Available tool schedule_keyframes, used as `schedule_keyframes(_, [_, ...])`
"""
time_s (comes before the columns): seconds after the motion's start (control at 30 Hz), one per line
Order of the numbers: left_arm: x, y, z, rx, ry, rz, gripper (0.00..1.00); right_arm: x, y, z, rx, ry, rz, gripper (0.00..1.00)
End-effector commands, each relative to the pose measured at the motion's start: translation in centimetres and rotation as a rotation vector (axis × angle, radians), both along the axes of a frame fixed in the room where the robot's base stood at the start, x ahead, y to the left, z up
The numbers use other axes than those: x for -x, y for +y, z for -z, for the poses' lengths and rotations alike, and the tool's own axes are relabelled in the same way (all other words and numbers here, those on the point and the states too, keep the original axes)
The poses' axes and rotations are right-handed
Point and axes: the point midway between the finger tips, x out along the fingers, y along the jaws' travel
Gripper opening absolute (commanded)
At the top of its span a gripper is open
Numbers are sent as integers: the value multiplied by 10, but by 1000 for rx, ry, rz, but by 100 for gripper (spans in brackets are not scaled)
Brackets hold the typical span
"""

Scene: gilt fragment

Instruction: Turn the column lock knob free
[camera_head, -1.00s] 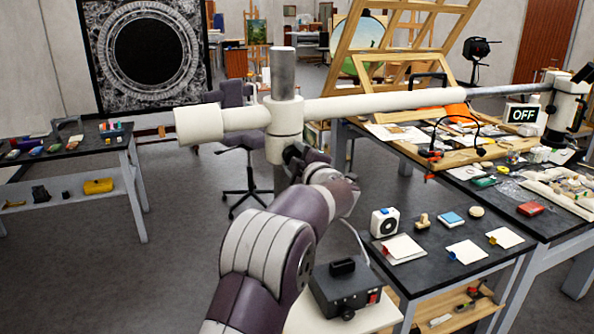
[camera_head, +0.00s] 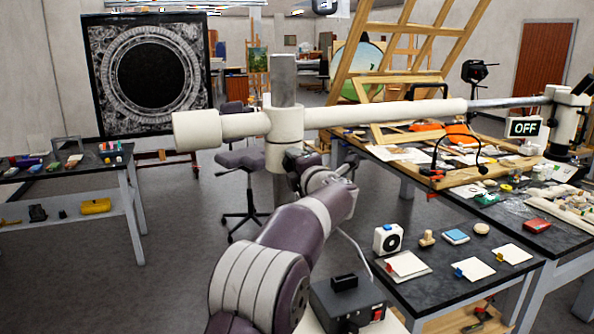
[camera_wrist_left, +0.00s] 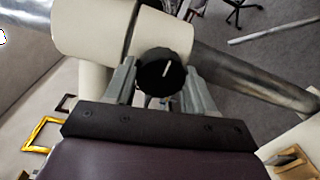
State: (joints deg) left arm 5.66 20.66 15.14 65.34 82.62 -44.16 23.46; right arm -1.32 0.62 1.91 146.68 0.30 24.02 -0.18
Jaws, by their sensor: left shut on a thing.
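The column lock knob (camera_wrist_left: 163,70) is round and black with a white pointer line, in the middle of the left wrist view. The line points nearly straight up, leaning slightly right. The knob sits on the cream collar (camera_head: 286,125) around the grey metal column (camera_head: 283,82). My left gripper (camera_wrist_left: 160,78) is shut on the knob, one grey finger on each side. In the head view my left gripper (camera_head: 298,160) is at the collar's lower side, and my arm and hand hide the knob. My right gripper does not show.
A long cream boom (camera_head: 385,111) runs right from the collar to a microscope head (camera_head: 566,120) with an OFF sign (camera_head: 524,127). A black box with a red switch (camera_head: 347,303) stands below my arm. Dark worktables (camera_head: 470,235) fill the right side; floor shows at left.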

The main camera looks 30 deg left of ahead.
Motion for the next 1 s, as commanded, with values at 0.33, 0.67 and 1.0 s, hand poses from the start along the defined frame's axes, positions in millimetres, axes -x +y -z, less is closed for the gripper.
schedule_keyframes(0.33, [0, 0, 3, 12, -8, -2, 24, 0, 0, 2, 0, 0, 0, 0])
schedule_keyframes(0.67, [0, 0, 2, 11, -8, -1, 80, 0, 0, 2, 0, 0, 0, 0])
schedule_keyframes(1.0, [12, -15, 4, 10, -10, 2, 80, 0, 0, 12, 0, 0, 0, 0])
